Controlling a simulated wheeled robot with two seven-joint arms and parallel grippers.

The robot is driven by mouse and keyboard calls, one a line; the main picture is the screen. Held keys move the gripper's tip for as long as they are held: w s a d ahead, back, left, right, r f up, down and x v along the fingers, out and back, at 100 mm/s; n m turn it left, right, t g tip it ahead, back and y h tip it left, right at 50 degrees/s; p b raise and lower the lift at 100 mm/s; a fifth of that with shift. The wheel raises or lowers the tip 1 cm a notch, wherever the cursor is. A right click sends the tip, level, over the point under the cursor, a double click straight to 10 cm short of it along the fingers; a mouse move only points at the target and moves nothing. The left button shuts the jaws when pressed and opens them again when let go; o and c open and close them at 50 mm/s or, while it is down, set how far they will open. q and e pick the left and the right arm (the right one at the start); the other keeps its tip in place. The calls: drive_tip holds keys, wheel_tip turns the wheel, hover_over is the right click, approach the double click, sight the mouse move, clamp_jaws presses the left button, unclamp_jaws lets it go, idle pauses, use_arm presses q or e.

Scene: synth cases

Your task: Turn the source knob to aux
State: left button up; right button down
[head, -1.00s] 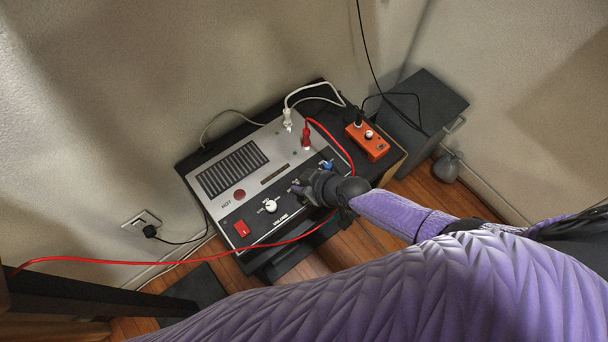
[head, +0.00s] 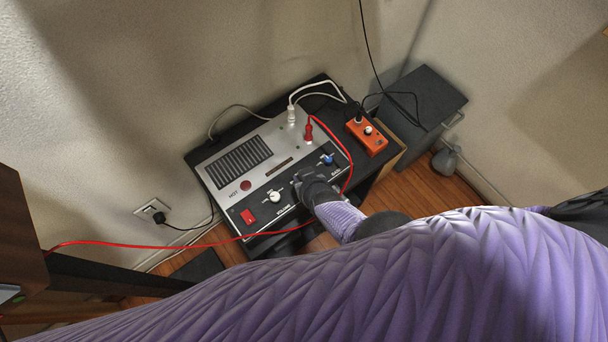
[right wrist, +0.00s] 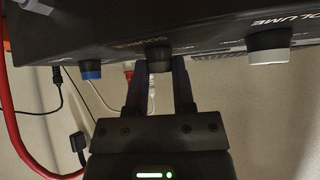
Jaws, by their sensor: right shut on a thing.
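The amplifier (head: 222,180) has a silver and black panel with a row of knobs. A white volume knob (head: 274,196) and a blue knob (head: 327,159) flank the middle knob, which my right gripper hides in the head view. In the head view the right gripper (head: 304,184) sits at the panel's front edge. My left gripper is out of view.
A red cable (head: 150,245) runs across the front and over the panel's right side. White and red plugs (head: 308,132) stand up at the back. An orange box (head: 367,136) lies to the right, beside a dark cabinet (head: 425,95). A red switch (head: 248,216) is at the left.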

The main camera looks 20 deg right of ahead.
idle(0.3)
drive_tip(key=shift+c, duration=2.3)
unclamp_jaws()
drive_tip(key=p+v, duration=0.8)
drive_tip(key=v, duration=0.1)
drive_tip(key=shift+s+r+p, duration=0.25)
drive_tip(key=shift+r+p, duration=0.1)
